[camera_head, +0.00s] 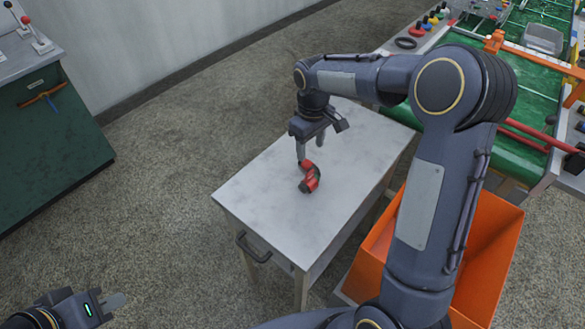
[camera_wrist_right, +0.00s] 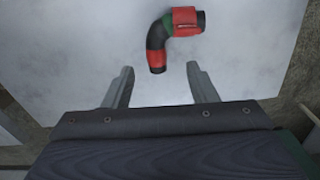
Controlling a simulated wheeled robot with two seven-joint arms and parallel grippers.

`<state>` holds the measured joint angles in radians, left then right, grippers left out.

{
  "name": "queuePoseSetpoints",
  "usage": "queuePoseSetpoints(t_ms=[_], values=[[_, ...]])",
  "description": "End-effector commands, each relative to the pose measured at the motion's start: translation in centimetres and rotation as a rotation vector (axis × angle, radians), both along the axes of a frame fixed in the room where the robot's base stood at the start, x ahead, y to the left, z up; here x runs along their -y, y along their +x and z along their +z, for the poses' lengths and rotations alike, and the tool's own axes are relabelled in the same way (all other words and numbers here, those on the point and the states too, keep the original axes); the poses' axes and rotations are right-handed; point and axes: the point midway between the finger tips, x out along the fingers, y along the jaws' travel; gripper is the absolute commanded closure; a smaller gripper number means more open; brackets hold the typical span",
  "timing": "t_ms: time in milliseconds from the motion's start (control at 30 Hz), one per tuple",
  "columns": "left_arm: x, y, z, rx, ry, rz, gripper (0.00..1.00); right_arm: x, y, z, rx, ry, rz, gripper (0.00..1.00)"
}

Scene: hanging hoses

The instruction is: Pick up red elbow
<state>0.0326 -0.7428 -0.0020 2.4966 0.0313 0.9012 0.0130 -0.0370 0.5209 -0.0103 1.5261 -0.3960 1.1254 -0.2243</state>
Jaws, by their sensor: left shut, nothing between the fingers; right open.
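The red elbow (camera_head: 309,178) lies on the white tabletop (camera_head: 260,195) of a small table. It is a bent piece with red bands and dark ends, and some green shows near its bend in the right wrist view (camera_wrist_right: 172,32). My right gripper (camera_head: 311,150) is above the table, pointing down, open and empty. Its fingers (camera_wrist_right: 160,85) are apart in the wrist view, with the elbow just beyond the tips; I cannot tell the height gap. My left gripper (camera_head: 113,302) is at the bottom left, away from the table, shut and empty.
An orange bin (camera_head: 490,240) stands right of the table, partly behind my right arm. A green workbench (camera_head: 535,85) with hoses and colored parts is at the upper right. A green cabinet (camera_head: 50,140) stands at the left. The tabletop around the elbow is clear.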

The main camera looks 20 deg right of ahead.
Motion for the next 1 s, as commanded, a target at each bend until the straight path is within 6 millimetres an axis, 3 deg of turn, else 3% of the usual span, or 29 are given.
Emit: queuePoseSetpoints(t_ms=[600, 900, 1000], values=[[0.0, 0.0, -1.0, 0.000, 0.000, 0.000, 1.00, 0.7, 0.5, -7.6, -0.006, -0.005, 0.004, 0.48], [0.0, 0.0, -1.0, 0.000, 0.000, 0.000, 1.00, 0.7, 0.5, -8.0, -0.003, -0.006, 0.004, 0.48], [0.0, 0.0, -1.0, 0.000, 0.000, 0.000, 1.00, 0.7, 0.5, -8.0, -0.003, -0.006, 0.004, 0.58]])
